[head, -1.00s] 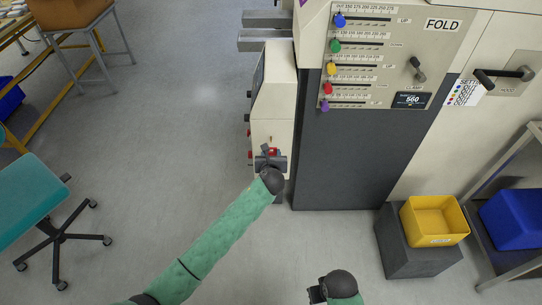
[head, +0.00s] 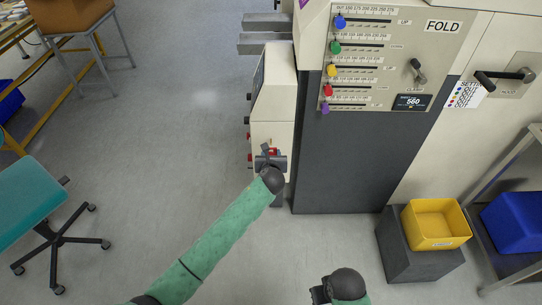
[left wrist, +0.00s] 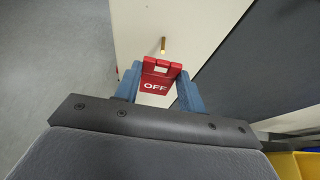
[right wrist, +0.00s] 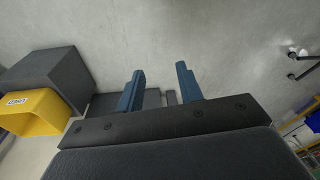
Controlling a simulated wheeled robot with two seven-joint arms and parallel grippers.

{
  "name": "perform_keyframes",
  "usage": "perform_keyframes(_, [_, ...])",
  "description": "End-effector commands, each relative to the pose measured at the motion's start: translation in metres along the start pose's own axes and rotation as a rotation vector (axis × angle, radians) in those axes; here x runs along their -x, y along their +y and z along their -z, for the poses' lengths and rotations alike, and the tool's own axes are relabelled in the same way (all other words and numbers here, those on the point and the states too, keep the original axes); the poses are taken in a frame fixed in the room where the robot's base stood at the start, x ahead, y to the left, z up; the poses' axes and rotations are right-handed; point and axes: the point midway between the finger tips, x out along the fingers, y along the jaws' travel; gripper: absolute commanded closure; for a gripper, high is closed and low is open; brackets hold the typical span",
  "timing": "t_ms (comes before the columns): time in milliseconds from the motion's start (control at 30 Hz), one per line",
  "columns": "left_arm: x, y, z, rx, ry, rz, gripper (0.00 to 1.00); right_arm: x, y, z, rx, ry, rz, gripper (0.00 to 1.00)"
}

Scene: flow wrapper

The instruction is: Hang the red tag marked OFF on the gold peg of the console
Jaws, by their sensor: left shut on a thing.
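The red tag marked OFF (left wrist: 156,78) is between the blue fingers of my left gripper (left wrist: 158,88), which is shut on it. The tag has a small slot near its top edge. The gold peg (left wrist: 163,46) sticks out of the cream console face (left wrist: 190,22), just above the tag's top edge in the left wrist view. The peg looks apart from the slot; the depth between them is hard to judge. In the head view my left gripper (head: 270,161) is at the console's front and mostly hides the tag. My right gripper (right wrist: 161,90) is open and empty, low over the floor.
The console (head: 272,105) stands left of the large dark machine side (head: 340,160). A yellow bin (head: 435,222) sits on a grey block (head: 405,258) at the right. A teal chair (head: 25,200) is at the left. The floor between is clear.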

Motion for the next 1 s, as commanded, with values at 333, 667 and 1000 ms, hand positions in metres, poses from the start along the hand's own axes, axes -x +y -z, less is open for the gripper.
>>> perform_keyframes(333, [-0.005,0.000,-0.001,0.001,0.000,0.000,0.81,0.018,-0.001,0.000,0.000,0.007,0.001,0.64])
perform_keyframes(667, [-0.009,0.000,-0.003,0.000,-0.001,0.000,0.81,0.033,-0.002,-0.001,0.000,0.009,0.003,0.64])
perform_keyframes(1000, [-0.016,0.000,-0.003,0.000,-0.001,-0.001,0.81,0.045,-0.004,-0.007,-0.002,0.007,0.008,0.64])
